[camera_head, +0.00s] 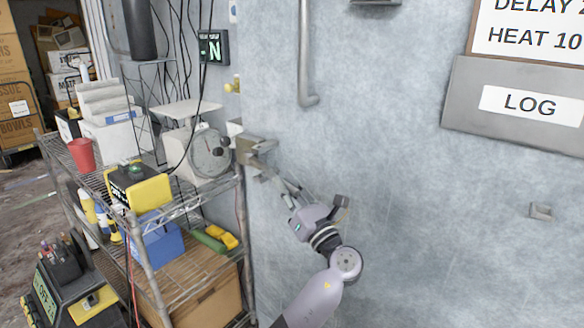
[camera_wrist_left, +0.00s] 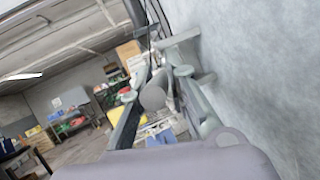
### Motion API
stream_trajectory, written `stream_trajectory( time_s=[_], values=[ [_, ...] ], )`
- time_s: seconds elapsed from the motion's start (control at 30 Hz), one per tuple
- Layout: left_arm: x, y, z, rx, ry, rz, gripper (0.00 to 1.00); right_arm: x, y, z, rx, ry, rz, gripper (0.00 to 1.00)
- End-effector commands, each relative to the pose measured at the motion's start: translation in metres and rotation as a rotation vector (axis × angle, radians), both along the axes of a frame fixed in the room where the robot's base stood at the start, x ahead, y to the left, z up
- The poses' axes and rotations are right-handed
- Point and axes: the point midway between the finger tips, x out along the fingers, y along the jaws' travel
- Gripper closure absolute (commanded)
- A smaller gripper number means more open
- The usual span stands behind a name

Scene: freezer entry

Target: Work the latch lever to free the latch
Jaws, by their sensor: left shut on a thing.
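The grey metal latch lever (camera_head: 262,146) sticks out from the pale wall panel, beside the scale at the left edge of the panel. Its bracket shows in the wrist view as a grey block (camera_wrist_left: 183,48) against the wall. My left gripper (camera_head: 267,174) reaches up to the latch from below right, its fingertips touching it. The exact contact is partly hidden. My right gripper is out of view.
A wire shelf (camera_head: 190,205) stands close left of the latch, holding a dial scale (camera_head: 208,150), a red cup (camera_head: 81,155) and a yellow-black device (camera_head: 140,188). A vertical pipe (camera_head: 304,55) runs above right. The wall to the right is mostly bare.

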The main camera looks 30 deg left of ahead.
Motion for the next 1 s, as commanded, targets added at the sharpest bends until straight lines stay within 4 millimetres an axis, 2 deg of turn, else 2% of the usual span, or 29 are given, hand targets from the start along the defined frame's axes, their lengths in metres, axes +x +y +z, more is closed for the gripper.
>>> stream_trajectory(
  time_s=[0.03,0.2,0.37,0.67,0.7,1.0],
  values=[
    [-0.009,0.005,0.008,0.002,0.001,-0.02,1.0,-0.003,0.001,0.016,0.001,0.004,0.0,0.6],
    [-0.023,0.011,0.005,0.001,-0.001,-0.106,1.0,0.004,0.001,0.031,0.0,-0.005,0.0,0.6],
    [-0.028,0.013,0.003,0.001,-0.003,-0.14,1.0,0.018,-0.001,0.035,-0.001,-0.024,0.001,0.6],
    [-0.028,0.014,0.002,0.0,-0.005,-0.141,1.0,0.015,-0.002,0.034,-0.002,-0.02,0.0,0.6],
    [-0.028,0.014,0.002,0.0,-0.005,-0.141,0.83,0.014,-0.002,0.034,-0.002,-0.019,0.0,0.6],
    [-0.028,0.013,0.002,0.0,-0.005,-0.141,0.65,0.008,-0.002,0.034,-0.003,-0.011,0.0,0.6]
  ],
)
